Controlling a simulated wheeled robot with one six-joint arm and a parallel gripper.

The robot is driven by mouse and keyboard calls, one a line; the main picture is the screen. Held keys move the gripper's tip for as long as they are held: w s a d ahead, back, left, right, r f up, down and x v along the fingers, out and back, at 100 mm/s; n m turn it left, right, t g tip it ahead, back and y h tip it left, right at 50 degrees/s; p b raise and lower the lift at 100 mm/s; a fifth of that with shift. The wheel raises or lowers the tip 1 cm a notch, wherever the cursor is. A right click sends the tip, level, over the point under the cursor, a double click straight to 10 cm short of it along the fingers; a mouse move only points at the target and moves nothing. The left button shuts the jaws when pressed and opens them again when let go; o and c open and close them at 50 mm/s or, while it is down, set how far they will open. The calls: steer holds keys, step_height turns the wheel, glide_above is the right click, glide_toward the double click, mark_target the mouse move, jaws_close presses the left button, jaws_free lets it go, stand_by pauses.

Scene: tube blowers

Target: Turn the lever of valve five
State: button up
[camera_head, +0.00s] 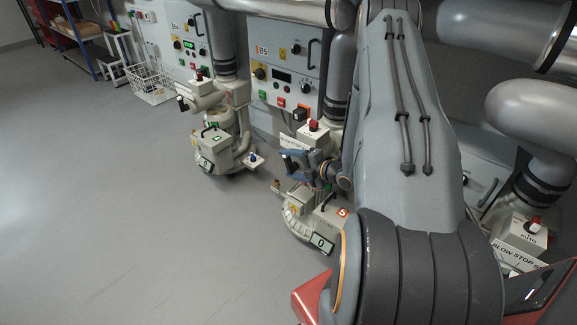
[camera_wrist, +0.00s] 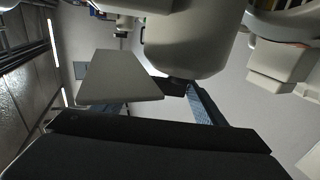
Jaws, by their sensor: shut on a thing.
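My gripper (camera_head: 297,163), blue-grey with dark fingers, is at the front of the fifth blower unit, just below its blow-stop box (camera_head: 313,138). It is shut on the dark lever of valve five (camera_wrist: 174,86), which is mostly hidden by the fingers in the head view. In the wrist view a blue-padded finger (camera_wrist: 205,105) lies beside the lever, under a pale rounded valve body (camera_wrist: 190,40). A pale flat plate (camera_wrist: 118,76) shows to its left. The lever's exact angle cannot be told.
Below my gripper stands the unit with the red 5 label (camera_head: 342,212) and a small display (camera_head: 321,243). Control panel B5 (camera_head: 285,62) is behind. The neighbouring unit (camera_head: 222,150) stands to the left. Open grey floor (camera_head: 110,200) lies further left.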

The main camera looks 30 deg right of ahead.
steer(key=t, duration=0.1)
steer(key=t+y+b, duration=0.1)
steer(key=t, duration=0.1)
steer(key=shift+s+d, duration=0.1)
steer(key=shift+s, duration=0.2)
steer(key=shift+s+r+t+b, duration=0.1)
steer(key=shift+t+b, duration=0.25)
steer(key=shift+t, duration=0.05)
steer(key=o, duration=1)
steer(key=shift+s+d, duration=0.15)
steer(key=shift+s, duration=0.1)
steer(key=p+v, duration=0.1)
steer(key=v, duration=0.6)
